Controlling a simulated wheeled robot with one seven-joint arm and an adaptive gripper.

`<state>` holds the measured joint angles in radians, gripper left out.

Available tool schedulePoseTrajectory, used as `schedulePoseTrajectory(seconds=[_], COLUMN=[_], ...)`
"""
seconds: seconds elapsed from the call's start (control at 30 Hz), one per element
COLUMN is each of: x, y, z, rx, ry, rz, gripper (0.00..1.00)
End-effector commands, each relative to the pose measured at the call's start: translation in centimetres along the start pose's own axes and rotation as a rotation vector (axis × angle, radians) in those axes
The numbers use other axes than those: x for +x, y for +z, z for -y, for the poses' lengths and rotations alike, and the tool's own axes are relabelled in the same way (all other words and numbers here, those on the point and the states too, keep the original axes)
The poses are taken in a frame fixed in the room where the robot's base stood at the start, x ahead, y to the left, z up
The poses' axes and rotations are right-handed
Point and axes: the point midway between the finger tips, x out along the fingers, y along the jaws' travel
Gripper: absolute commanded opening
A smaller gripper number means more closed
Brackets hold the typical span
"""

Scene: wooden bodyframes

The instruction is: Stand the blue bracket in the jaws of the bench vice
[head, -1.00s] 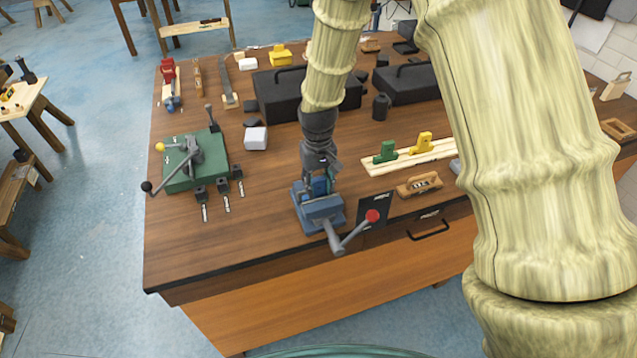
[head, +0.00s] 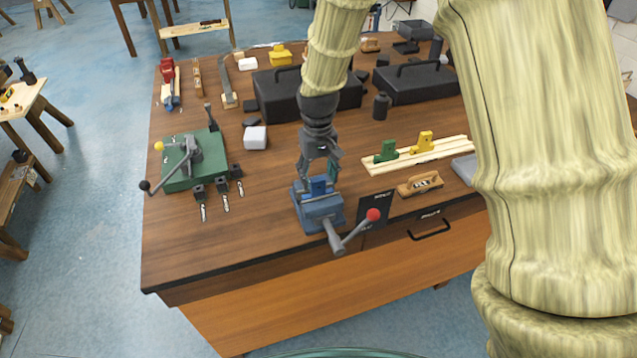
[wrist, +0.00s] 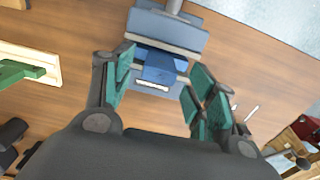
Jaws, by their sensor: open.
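The blue bench vice (head: 320,212) stands near the front edge of the wooden bench, its red-knobbed handle toward the front. The blue bracket (head: 318,186) stands in the vice jaws, its upper part showing above them. In the wrist view the bracket (wrist: 160,67) sits between the pale jaw faces of the vice (wrist: 172,27). My gripper (head: 318,176) is just above and behind the vice. In the wrist view its teal-padded fingers (wrist: 160,92) are spread wide on both sides of the bracket, apart from it. The bracket's lower part is hidden.
A green fixture with levers (head: 194,162) stands to the left, with several black clips before it. A pale rail (head: 415,155) with green and yellow brackets lies to the right. Black toolboxes (head: 290,95) stand behind. The bench's front left is clear.

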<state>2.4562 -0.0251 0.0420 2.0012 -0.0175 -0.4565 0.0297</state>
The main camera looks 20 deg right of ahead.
Motion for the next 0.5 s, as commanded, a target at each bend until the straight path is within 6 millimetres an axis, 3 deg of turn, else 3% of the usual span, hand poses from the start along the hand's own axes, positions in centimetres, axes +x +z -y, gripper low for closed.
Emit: schedulePoseTrajectory(seconds=[0.5], x=[-6.4], y=[-0.1], z=[0.0], rx=[0.000], ry=[-0.001], rz=[-0.002], gripper=[0.57])
